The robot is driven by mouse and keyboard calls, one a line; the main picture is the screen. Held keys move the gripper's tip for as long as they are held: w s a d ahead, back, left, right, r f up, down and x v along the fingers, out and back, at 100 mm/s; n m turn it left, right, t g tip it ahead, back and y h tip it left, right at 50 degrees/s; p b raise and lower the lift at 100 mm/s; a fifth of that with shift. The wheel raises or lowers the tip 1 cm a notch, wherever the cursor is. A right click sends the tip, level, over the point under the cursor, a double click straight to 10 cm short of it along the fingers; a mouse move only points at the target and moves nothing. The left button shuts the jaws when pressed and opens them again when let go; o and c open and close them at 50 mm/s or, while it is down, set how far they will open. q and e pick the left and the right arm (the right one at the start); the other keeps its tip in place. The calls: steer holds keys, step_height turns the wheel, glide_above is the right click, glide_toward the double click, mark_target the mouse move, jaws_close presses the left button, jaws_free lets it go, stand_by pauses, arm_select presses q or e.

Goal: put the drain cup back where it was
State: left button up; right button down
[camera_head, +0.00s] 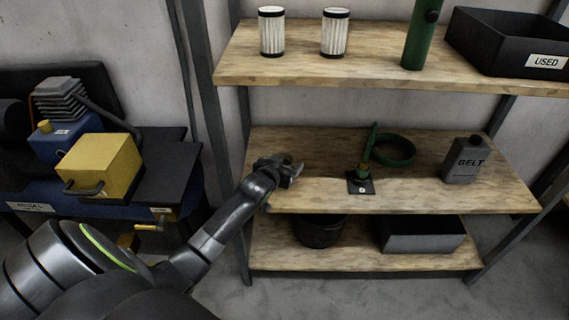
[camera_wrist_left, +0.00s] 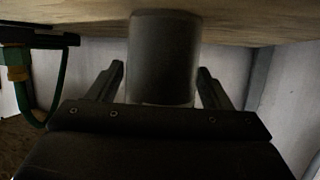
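A dark grey cylinder, which looks like the drain cup (camera_wrist_left: 163,60), stands between my left fingers in the left wrist view, seen upside down against the wooden shelf. My left gripper (camera_head: 294,170) is at the left front of the middle shelf (camera_head: 325,197). Its fingers (camera_wrist_left: 160,80) look open, one on each side of the cup, with a narrow gap beside it. Whether the cup rests on the shelf or is just above it I cannot tell. In the head view I cannot pick the cup out from the dark gripper. My right gripper is not in view.
A black plate with a brass fitting and green hose (camera_head: 361,183) stands right of my gripper. A bottle marked BELT (camera_head: 462,162) is farther right. A dark bucket (camera_head: 319,232) and a grey tray (camera_head: 424,243) are on the bottom shelf. The top shelf (camera_head: 385,73) overhangs.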

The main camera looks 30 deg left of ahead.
arm_select(q)
steer(key=shift+r, duration=0.25)
steer(key=shift+s+r, duration=0.1)
steer(key=shift+s, duration=0.3)
steer(key=p+v, duration=0.3)
steer(key=v, duration=0.7)
steer(key=shift+s+d+r, duration=0.1)
steer(key=shift+s+r, duration=0.1)
steer(key=shift+s, duration=0.3)
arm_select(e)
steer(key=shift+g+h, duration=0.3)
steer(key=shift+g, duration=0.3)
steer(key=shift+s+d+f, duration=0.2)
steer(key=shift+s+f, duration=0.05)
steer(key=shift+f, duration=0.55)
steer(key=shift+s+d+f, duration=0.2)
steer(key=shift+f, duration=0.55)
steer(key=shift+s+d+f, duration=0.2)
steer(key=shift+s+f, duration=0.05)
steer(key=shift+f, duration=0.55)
